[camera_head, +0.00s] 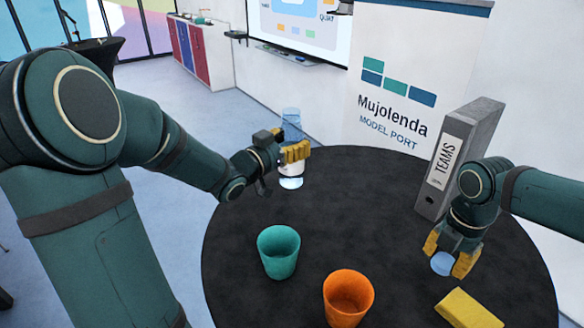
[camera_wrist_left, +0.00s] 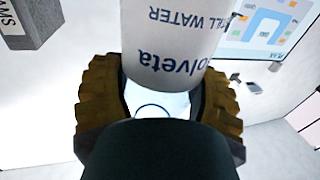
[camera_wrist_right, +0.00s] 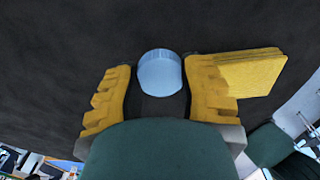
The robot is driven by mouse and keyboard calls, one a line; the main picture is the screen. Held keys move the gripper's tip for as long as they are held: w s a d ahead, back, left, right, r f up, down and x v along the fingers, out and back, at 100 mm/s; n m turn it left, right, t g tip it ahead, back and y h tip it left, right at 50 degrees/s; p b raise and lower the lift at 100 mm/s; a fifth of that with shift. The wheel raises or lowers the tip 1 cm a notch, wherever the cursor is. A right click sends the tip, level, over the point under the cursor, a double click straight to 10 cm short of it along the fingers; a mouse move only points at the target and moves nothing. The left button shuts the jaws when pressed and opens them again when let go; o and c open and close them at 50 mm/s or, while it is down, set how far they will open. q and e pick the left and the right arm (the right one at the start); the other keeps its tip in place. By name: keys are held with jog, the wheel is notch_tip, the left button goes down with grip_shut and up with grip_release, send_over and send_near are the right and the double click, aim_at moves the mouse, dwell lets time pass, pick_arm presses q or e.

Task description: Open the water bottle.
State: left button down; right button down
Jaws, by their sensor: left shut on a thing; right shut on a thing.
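The water bottle (camera_head: 291,120) is clear with a white label and stands about upright at the far left edge of the table. My left gripper (camera_head: 287,158) is shut around its label area. In the left wrist view the bottle (camera_wrist_left: 172,40) shows between the yellow fingers, with its lettering visible. No cap can be made out on its top. My right gripper (camera_head: 449,257) points down low over the right side of the table, shut on a light blue cap (camera_head: 442,264). The cap (camera_wrist_right: 160,72) also shows between the fingertips in the right wrist view. I cannot tell whether it touches the table.
A teal cup (camera_head: 278,251) and an orange cup (camera_head: 348,297) stand on the round black table (camera_head: 350,215). A yellow sponge-like block (camera_head: 467,309) lies close to my right gripper. A grey binder (camera_head: 457,155) stands behind it. The table's middle is clear.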

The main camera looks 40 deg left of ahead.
aim_at(283, 166)
pick_arm(q)
jog(key=shift+w+f, duration=0.1)
jog(key=shift+f, duration=2.5)
jog(key=shift+f+b, duration=0.15)
jog(key=shift+b, duration=0.2)
jog(key=shift+c, duration=0.2)
grip_release()
